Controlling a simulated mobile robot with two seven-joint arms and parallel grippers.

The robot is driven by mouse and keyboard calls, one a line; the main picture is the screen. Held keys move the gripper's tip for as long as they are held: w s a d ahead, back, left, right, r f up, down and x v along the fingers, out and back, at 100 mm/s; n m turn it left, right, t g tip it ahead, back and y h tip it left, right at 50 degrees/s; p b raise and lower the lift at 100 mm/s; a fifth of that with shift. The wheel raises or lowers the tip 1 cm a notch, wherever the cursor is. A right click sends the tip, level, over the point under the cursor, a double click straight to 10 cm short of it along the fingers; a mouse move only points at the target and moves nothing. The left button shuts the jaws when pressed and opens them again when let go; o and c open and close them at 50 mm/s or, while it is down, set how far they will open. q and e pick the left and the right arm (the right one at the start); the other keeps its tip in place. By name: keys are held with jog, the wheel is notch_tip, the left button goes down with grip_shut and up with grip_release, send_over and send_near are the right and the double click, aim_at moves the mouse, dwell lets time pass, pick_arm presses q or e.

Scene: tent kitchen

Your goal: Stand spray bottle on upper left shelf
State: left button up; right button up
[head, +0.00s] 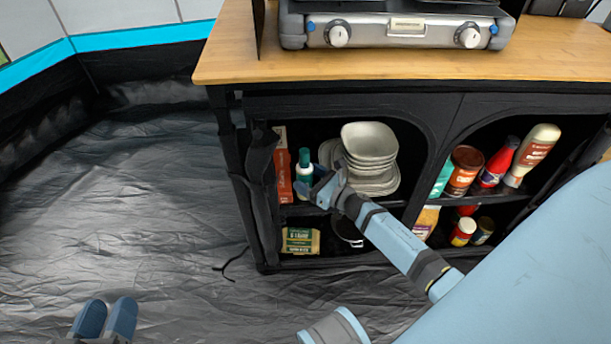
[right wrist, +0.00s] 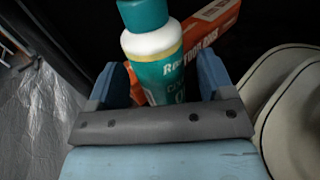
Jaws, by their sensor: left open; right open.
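The spray bottle (head: 304,162), teal with a white band and teal cap, stands upright on the upper left shelf (head: 297,210) of the black cabinet. My right gripper (head: 318,187) is at the shelf opening, beside the bottle's lower part. In the right wrist view, the bottle (right wrist: 158,56) is between the two open fingers of this gripper (right wrist: 165,84), with a gap beside it toward the right finger. Its base is hidden behind the gripper. My left gripper (head: 104,318) is open and empty, low over the floor at the bottom left.
An orange-red box (head: 282,165) stands left of the bottle, and stacked pale dishes (head: 370,150) stand close on its right. Jars and bottles (head: 465,170) fill the right compartment. A stove (head: 395,28) sits on the wooden top. The floor at left is clear.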

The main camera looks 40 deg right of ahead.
pick_arm(q)
notch_tip(320, 180, up, 3)
jog(key=shift+f+t+p, duration=0.15)
jog(key=shift+t+p, duration=0.45)
jog(key=shift+p, duration=0.3)
pick_arm(e)
jog(key=v, duration=1)
jog(key=shift+s, duration=0.4)
pick_arm(q)
jog(key=shift+s+a+f, duration=0.1)
jog(key=shift+f, duration=0.05)
pick_arm(e)
jog(key=shift+d, duration=0.1)
